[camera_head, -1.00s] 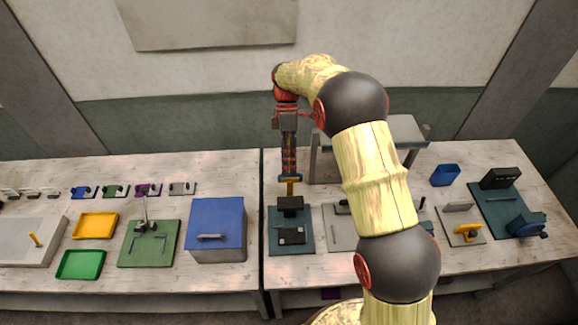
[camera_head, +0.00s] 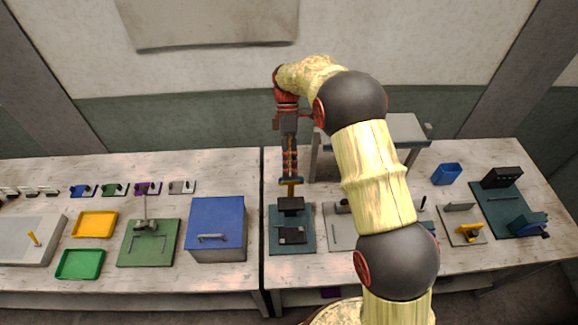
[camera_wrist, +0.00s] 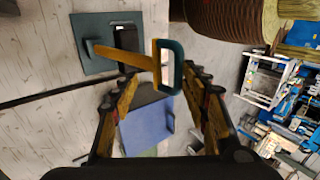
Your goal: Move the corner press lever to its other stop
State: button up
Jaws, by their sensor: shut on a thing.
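The corner press (camera_head: 291,206) is a black block on a teal base plate (camera_head: 278,243), on the right-hand bench near the gap between the benches. Its yellow lever (camera_head: 291,189) stands up at the back and ends in a teal handle. In the wrist view the yellow lever (camera_wrist: 125,57) runs from the press to the looped teal handle (camera_wrist: 178,70) at my fingertips. My gripper (camera_head: 290,176) reaches down from above and is shut on this handle. The exact finger contact is hard to see.
A blue box (camera_head: 217,225) with a handle stands close left of the press. A grey plate fixture (camera_head: 340,238) lies close right, partly behind my arm. A grey raised stand (camera_head: 400,130) is behind. Yellow (camera_head: 95,224) and green (camera_head: 80,264) trays lie farther left.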

jog(key=shift+d+f, duration=0.1)
jog(key=shift+f, duration=0.15)
jog(key=v, duration=1.2)
jog(key=shift+r, duration=0.3)
